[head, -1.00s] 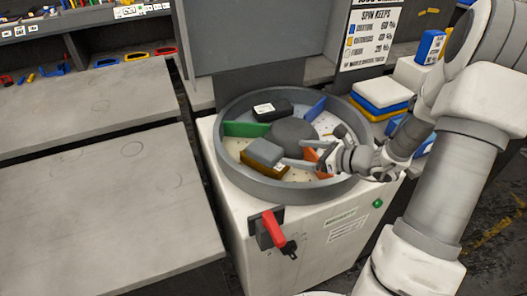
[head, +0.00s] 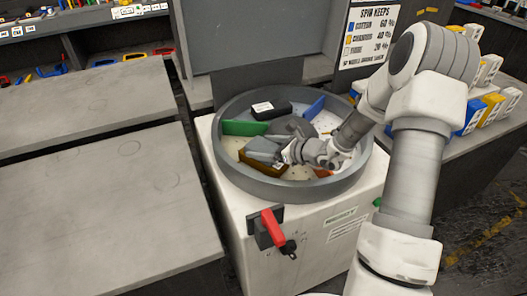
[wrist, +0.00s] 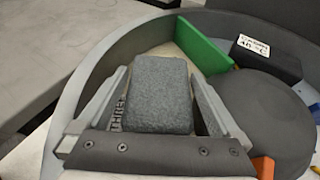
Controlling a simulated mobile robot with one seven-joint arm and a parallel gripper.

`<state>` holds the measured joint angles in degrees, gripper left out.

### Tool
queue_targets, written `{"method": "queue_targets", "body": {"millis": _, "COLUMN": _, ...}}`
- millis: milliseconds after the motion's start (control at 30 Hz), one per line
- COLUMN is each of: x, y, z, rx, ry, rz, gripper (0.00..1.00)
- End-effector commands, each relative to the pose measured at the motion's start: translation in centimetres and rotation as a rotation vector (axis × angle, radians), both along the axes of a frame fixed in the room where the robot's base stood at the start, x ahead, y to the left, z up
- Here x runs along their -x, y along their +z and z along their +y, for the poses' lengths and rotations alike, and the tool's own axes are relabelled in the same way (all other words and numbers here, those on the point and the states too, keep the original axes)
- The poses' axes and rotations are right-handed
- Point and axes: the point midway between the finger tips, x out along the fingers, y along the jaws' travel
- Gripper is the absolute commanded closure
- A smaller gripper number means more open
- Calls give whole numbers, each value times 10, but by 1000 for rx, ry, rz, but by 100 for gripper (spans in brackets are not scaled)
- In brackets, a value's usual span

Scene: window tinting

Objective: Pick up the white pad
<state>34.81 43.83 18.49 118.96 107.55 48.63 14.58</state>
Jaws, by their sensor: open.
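No clearly white pad shows in the drum. A grey, rough-surfaced pad (wrist: 158,95) lies in the drum's front left part, and it also shows in the head view (head: 260,147). My gripper (wrist: 158,78) is open, with one finger along each long side of this pad. In the wrist view a narrow gap shows beside the pad, with partly hidden lettering at its left. In the head view my gripper (head: 279,151) is down inside the drum, and its wrist covers part of the drum's right side.
The round grey drum (head: 229,178) has a raised rim and a dark central hub (wrist: 262,108). Green (head: 245,128) and blue (head: 314,108) dividers and a black labelled block (head: 271,110) stand around it. A red lever (head: 273,227) is on the cabinet front. Grey tables at left are bare.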

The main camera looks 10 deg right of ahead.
Motion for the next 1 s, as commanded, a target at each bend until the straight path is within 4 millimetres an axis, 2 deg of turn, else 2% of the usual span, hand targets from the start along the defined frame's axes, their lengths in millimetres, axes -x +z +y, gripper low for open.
{"method": "queue_targets", "body": {"millis": 167, "x": 0, "y": 0, "z": 0, "rx": 0, "ry": -1, "rz": 0, "gripper": 0}}
{"method": "queue_targets", "body": {"millis": 200, "x": 0, "y": 0, "z": 0, "rx": 0, "ry": -1, "rz": 0, "gripper": 4}}
{"method": "queue_targets", "body": {"millis": 600, "x": 0, "y": 0, "z": 0, "rx": -1, "ry": 0, "rz": -1, "gripper": 74}}
{"method": "queue_targets", "body": {"millis": 867, "x": 0, "y": 2, "z": 0, "rx": 0, "ry": 0, "rz": -1, "gripper": 74}}
{"method": "queue_targets", "body": {"millis": 1000, "x": 0, "y": 10, "z": 0, "rx": 2, "ry": 0, "rz": -3, "gripper": 74}}
